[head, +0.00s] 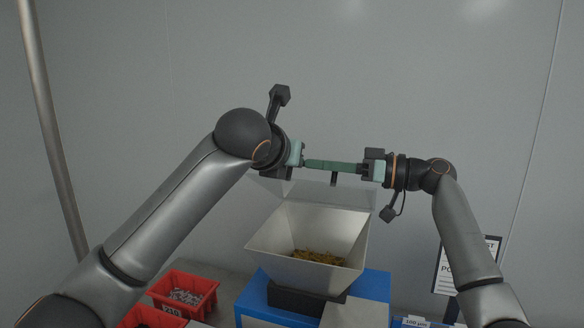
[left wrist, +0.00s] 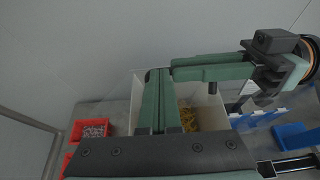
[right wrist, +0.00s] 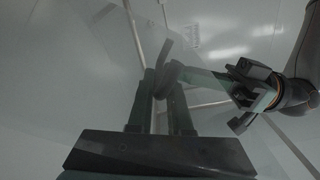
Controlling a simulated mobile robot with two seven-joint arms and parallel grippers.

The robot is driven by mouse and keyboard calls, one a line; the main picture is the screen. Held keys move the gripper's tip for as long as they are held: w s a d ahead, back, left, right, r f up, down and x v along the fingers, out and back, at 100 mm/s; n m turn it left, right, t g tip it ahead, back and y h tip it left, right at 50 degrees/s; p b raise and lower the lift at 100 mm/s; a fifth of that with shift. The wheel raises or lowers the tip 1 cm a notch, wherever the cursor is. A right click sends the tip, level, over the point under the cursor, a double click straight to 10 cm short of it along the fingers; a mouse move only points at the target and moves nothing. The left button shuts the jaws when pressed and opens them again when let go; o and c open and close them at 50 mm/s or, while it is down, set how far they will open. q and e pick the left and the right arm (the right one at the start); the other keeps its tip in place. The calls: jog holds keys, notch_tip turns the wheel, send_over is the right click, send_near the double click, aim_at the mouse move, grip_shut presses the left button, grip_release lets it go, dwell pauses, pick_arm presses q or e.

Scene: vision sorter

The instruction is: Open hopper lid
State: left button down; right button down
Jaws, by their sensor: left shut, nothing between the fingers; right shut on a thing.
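The hopper (head: 262,240) is a pale, flared metal funnel on a blue machine, with brass-coloured pieces (head: 318,257) inside. Its clear lid (head: 352,194) shows faintly above the hopper's back edge and looks raised; its exact angle is hard to tell. My right gripper (head: 312,163) reaches in level from the right, above the hopper, shut on the lid's dark handle (head: 334,180). The handle also shows between its fingers in the right wrist view (right wrist: 166,78). My left gripper (left wrist: 160,78) is shut and empty, close beside the right fingertips; in the head view its fingers are mostly hidden.
Red bins (head: 185,292) with small metal parts stand at the lower left. A blue bin (left wrist: 292,134) shows at the right in the left wrist view. A printed sign (head: 468,265) stands at the right. A plain wall (head: 400,70) is behind.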

jog(key=shift+f, duration=0.1)
jog(key=c, duration=0.9)
grip_release()
